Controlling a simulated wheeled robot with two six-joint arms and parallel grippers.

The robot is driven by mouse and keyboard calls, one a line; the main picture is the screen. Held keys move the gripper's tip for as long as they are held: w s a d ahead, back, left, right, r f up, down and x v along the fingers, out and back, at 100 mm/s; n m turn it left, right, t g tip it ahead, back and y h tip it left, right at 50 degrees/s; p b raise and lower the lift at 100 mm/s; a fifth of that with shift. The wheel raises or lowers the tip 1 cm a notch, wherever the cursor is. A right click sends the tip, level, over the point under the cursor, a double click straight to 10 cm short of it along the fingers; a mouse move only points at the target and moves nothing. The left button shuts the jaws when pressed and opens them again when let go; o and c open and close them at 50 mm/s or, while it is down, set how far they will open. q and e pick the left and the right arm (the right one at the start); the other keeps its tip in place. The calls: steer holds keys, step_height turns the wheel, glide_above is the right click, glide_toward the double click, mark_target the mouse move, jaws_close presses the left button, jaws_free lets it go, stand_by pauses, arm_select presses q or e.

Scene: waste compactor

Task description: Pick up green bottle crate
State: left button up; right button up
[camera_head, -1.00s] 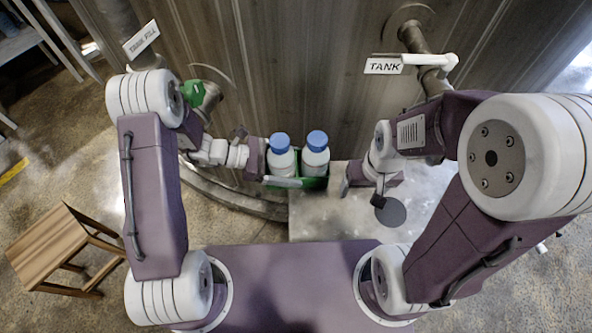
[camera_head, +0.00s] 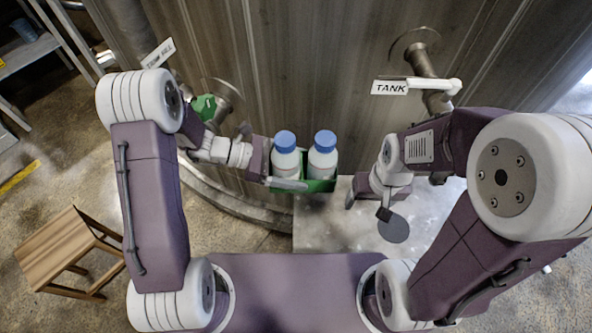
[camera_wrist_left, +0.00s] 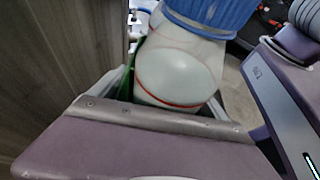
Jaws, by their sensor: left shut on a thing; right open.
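The green bottle crate (camera_head: 318,185) holds two white bottles with blue caps, a left bottle (camera_head: 286,162) and a right bottle (camera_head: 322,160). It is in the middle of the head view, in front of the grey tank wall. My left gripper (camera_head: 276,182) is shut on the crate at its left end. In the left wrist view one white bottle (camera_wrist_left: 180,70) and a strip of the green crate (camera_wrist_left: 127,78) show close beyond the gripper. My right gripper (camera_head: 368,200) is open and empty, to the right of the crate and apart from it.
A grey platform (camera_head: 320,232) lies below the crate. A pipe with a white handle (camera_head: 435,85) and a TANK sign (camera_head: 390,87) are on the wall at the right. A green valve (camera_head: 203,107) is at the left. A wooden stool (camera_head: 60,250) stands at lower left.

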arm_select(q)
steer(key=shift+r, duration=0.5)
steer(key=s+a, duration=1.1)
steer(key=s, duration=0.5)
steer(key=shift+a+p, duration=0.2)
steer(key=shift+p, duration=0.25)
steer(key=shift+f, duration=0.1)
